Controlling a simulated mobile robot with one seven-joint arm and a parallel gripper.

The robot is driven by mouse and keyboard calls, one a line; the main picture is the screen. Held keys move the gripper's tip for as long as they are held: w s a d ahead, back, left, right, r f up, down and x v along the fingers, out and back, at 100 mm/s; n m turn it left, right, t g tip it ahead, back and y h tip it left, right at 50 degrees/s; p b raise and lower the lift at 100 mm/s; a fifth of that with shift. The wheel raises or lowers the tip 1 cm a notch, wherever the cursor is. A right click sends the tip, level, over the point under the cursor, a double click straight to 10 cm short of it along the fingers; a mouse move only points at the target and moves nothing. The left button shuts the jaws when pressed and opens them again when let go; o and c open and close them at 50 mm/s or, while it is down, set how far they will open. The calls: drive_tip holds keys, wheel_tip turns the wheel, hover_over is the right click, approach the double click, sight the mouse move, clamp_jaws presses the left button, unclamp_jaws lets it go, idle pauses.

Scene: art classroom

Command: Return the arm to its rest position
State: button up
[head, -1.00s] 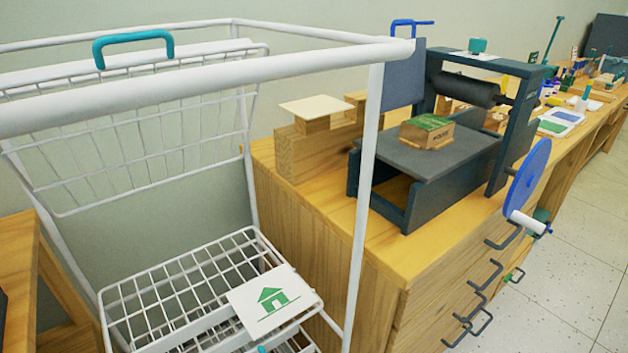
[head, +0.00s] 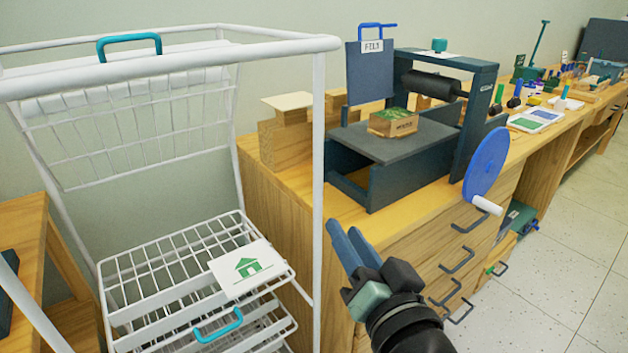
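My gripper (head: 352,246) shows at the bottom middle of the head view, in front of the wooden cabinet and to the right of the white rack's front post. Its two blue fingers point up and left and lie close together from this angle. I see nothing held between them, but whether they are open or shut is unclear. The dark wrist below the fingers shows; the rest of the arm is out of the frame.
A white wire rack (head: 318,150) stands at left, with a printed house card (head: 246,268) on a shelf. The printing press (head: 400,148) sits on the cabinet (head: 290,215), its blue handwheel (head: 486,163) jutting out at the front. The floor (head: 545,270) at right is clear.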

drive_tip(key=s+a+r+n+t+h+p, duration=0.1)
drive_tip(key=s+a+r+t+h, duration=0.2)
drive_tip(key=r, duration=0.9)
drive_tip(key=s+r+n+t+p, duration=0.1)
drive_tip(key=s+r+t, duration=0.35)
drive_tip(key=r, duration=0.75)
drive_tip(key=s+a+r+n+t+h+p, duration=0.1)
drive_tip(key=s+a+r+t+h, duration=0.3)
drive_tip(key=r, duration=0.7)
wheel_tip(320, 180, up, 24)
drive_tip(key=d+g+y+p, duration=0.1)
drive_tip(key=d+y+p, duration=0.1)
drive_tip(key=p, duration=2.2)
drive_tip(key=shift+s+d+r+p, duration=0.2)
drive_tip(key=shift+s+d+p, duration=0.05)
drive_tip(key=shift+s+p, duration=0.1)
